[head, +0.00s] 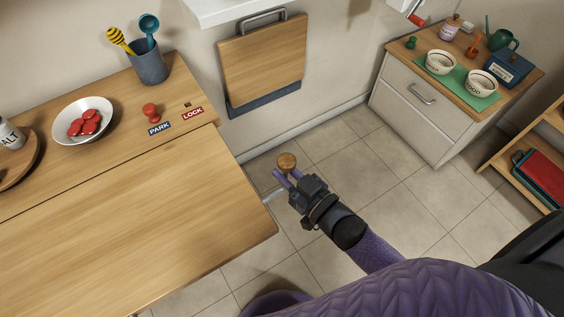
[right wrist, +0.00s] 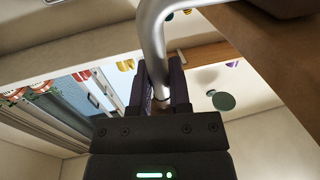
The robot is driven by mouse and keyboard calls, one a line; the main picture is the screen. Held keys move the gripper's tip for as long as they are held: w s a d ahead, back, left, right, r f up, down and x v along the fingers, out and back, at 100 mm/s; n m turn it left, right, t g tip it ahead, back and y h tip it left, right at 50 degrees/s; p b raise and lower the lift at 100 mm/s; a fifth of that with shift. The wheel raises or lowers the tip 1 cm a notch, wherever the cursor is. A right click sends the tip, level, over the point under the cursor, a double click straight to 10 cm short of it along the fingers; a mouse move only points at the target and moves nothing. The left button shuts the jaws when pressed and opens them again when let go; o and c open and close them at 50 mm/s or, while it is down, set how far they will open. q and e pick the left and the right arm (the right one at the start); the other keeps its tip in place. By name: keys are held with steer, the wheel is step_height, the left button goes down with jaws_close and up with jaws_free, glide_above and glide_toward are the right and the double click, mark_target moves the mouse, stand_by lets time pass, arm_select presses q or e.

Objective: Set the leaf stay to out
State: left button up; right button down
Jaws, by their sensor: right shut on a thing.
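The leaf stay shows in the right wrist view as a bent grey metal tube (right wrist: 155,45) between the fingers of my right gripper (right wrist: 162,85). In the head view my right gripper (head: 283,174) is beside the right edge of the wooden leaf (head: 130,235), shut on the stay. A round wooden knob (head: 287,160) shows at its fingertips. A short pale bar (head: 273,196) shows between the leaf edge and the gripper; the rest of the stay is hidden under the leaf. The leaf looks level with the counter. My left gripper is out of view.
A red knob (head: 150,110) stands on the counter by the PARK label (head: 159,128) and LOCK label (head: 192,113). A white bowl (head: 83,120) is further left. A folded wooden panel (head: 262,65) hangs on the wall. Tiled floor (head: 330,150) lies open right of the leaf.

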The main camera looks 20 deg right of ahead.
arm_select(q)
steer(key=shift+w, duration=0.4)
arm_select(e)
steer(key=shift+s+f, duration=0.1)
steer(key=shift+f, duration=0.05)
steer(key=c, duration=0.8)
jaws_free()
steer(key=shift+s, duration=0.1)
steer(key=shift+o, duration=1.1)
steer(key=shift+s+d, duration=0.1)
arm_select(q)
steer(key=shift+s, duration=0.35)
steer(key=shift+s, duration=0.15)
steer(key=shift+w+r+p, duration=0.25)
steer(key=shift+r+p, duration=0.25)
steer(key=shift+p, duration=0.05)
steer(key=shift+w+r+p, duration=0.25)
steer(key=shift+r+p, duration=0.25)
arm_select(e)
steer(key=v, duration=0.9)
steer(key=shift+s, duration=0.4)
steer(key=shift+d, duration=0.15)
